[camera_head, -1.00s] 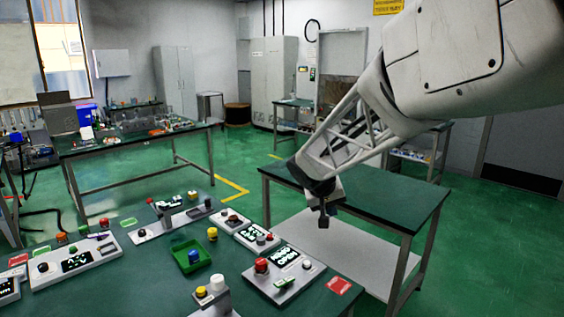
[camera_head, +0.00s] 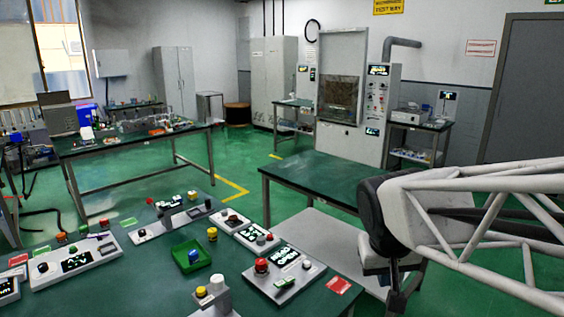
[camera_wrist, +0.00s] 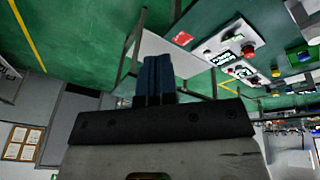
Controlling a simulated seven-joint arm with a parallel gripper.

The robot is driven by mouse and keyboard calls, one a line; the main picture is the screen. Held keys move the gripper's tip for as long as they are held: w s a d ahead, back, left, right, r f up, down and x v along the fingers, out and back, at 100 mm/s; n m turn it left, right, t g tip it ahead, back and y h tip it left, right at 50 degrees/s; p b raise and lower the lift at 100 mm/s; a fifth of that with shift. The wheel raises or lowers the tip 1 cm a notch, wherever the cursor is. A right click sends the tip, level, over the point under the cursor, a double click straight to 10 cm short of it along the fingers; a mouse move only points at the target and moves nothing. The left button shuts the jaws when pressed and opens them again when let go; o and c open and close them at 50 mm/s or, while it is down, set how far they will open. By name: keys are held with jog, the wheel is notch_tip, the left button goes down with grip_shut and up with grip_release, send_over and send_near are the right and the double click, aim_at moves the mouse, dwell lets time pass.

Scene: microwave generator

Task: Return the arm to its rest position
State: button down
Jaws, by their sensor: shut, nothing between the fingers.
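My gripper (camera_head: 398,298) hangs low at the right in the head view, pointing down below a black and white wrist joint. It is beside the right end of the small green-topped table, and part of it blends with the background. In the wrist view its two dark blue fingers (camera_wrist: 155,72) are pressed together, shut with nothing between them. My white lattice arm comes in from the right edge of the head view.
The front green bench (camera_head: 140,282) holds several grey control boxes, including one with a red button (camera_head: 262,265), and a green tray (camera_head: 205,258). The small table (camera_head: 315,172) stands behind. Green floor (camera_head: 500,290) is open at the right. A tall machine (camera_head: 343,80) stands farther back.

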jog(key=s+f+y, duration=0.1)
jog(key=s+f, duration=0.1)
jog(key=s, duration=0.8)
jog(key=shift+s+a+f, duration=0.2)
jog(key=shift+s, duration=0.1)
